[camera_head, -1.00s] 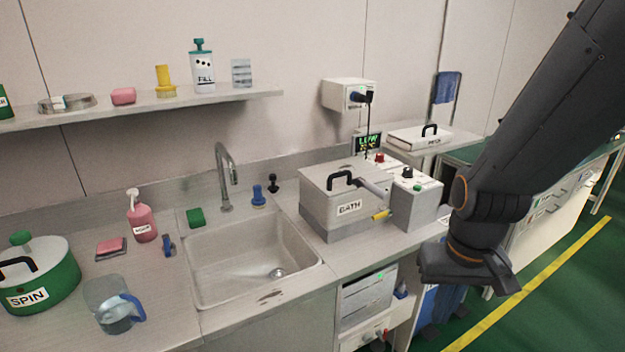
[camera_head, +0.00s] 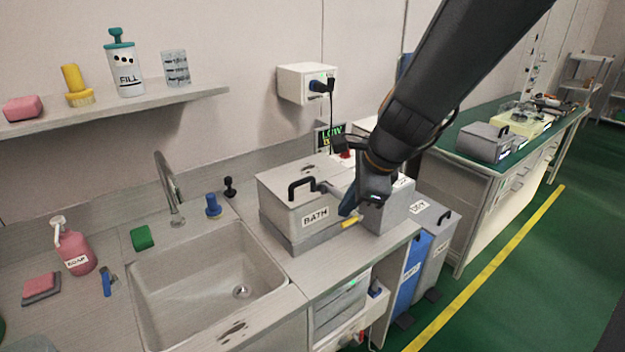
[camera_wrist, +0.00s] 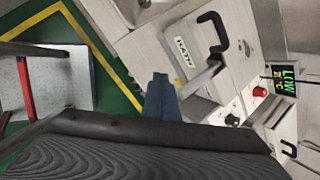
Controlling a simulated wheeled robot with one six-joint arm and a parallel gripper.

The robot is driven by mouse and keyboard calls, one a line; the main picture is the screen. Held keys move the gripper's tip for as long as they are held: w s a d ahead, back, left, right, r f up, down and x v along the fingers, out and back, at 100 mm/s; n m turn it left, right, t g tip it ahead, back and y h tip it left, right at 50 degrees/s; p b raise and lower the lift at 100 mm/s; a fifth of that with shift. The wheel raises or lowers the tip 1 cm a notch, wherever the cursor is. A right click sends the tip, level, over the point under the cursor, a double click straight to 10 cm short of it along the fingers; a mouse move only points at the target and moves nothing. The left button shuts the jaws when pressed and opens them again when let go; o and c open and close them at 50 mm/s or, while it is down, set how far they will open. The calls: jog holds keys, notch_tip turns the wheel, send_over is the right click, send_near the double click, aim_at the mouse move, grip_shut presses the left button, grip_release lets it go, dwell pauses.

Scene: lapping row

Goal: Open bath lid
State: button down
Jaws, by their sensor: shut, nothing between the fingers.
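The bath (camera_head: 283,232) is a grey metal box on the counter right of the sink. Its lid (camera_head: 276,186) is down and has a black handle (camera_head: 300,188); a BATH label is on its front. My gripper (camera_head: 348,208) is at the bath's right front corner, shut and empty, beside the yellow-tipped lever. Contact cannot be told. In the wrist view, my gripper's bluish fingers (camera_wrist: 161,97) are together, below and left of the BATH label (camera_wrist: 183,51). The black handle (camera_wrist: 216,34) and a grey bar (camera_wrist: 203,80) show there too. My arm hides part of the control box.
The sink (camera_head: 205,290) and tap (camera_head: 168,190) lie left of the bath. A wall box (camera_head: 300,82) with a cable hangs behind it. The green display (camera_head: 331,136) reads LOW. The DRY-labelled bin (camera_head: 430,240) and a blue bin stand right of the counter.

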jog(key=w+a+r+m+t+y+p, duration=0.15)
jog(key=w+a+r+m, duration=0.35)
jog(key=m, duration=0.5)
jog(key=b, duration=0.4)
send_near(304, 194)
jog(key=shift+t+h, duration=0.25)
jog(key=x, duration=0.4)
jog(key=shift+s+a+f, duration=0.1)
jog(key=shift+a, duration=0.2)
